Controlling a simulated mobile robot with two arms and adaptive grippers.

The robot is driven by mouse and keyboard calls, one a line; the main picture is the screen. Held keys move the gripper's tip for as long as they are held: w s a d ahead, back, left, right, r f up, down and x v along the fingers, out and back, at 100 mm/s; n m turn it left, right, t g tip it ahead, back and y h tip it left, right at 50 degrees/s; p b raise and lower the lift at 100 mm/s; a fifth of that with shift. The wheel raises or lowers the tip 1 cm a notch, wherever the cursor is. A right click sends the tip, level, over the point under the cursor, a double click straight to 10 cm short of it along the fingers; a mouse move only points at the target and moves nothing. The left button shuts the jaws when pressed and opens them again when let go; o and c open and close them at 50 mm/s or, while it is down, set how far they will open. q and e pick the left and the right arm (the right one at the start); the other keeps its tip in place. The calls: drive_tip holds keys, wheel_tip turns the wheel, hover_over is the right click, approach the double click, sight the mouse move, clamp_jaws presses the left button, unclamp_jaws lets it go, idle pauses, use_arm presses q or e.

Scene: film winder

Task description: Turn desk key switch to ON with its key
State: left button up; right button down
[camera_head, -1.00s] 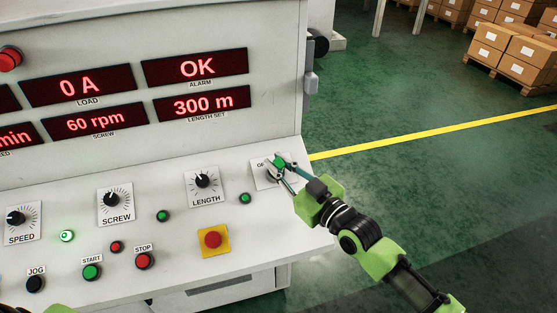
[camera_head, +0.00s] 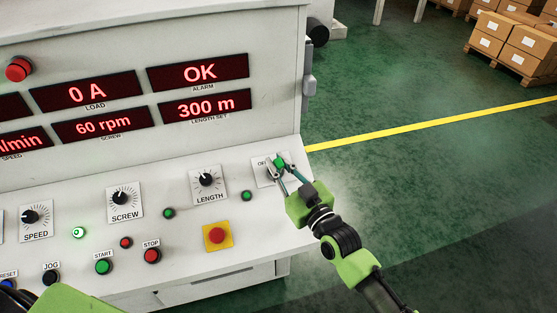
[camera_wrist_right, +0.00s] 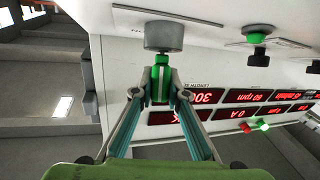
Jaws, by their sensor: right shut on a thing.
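The desk key switch sits on a white label plate (camera_head: 263,174) at the right end of the sloped desk; the plate's text is mostly covered. My right gripper (camera_head: 282,165) is at the switch, shut on the green key (camera_head: 279,161). In the right wrist view the green key (camera_wrist_right: 161,80) is between the two fingertips, its end against the grey round lock barrel (camera_wrist_right: 164,36). The key appears seated in the barrel; the exact turn position cannot be read. A green and black part of my left arm shows at the lower left; its fingertips are not visible.
The LENGTH knob (camera_head: 206,180) and a small green lamp (camera_head: 247,196) are left of the switch. A red button on a yellow plate (camera_head: 230,236) is below left. The upright display panel rises behind. Open green floor (camera_head: 400,175) lies to the right.

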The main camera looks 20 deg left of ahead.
drive_tip(key=shift+r+m+t+h+p, duration=0.3)
drive_tip(key=shift+m+t+h+p, duration=0.25)
drive_tip(key=shift+p, duration=0.25)
drive_tip(key=shift+f+m+t+h+p, duration=0.1)
drive_tip(key=shift+m+t+h+p, duration=0.15)
drive_tip(key=shift+m+t+p, duration=0.15)
drive_tip(key=c, duration=1.9)
unclamp_jaws()
drive_tip(key=shift+f, duration=0.1)
drive_tip(key=shift+s+d+f, duration=0.2)
drive_tip(key=shift+s+d, duration=0.1)
drive_tip(key=shift+s, duration=0.05)
drive_tip(key=v, duration=1.1)
drive_tip(key=shift+r, duration=0.2)
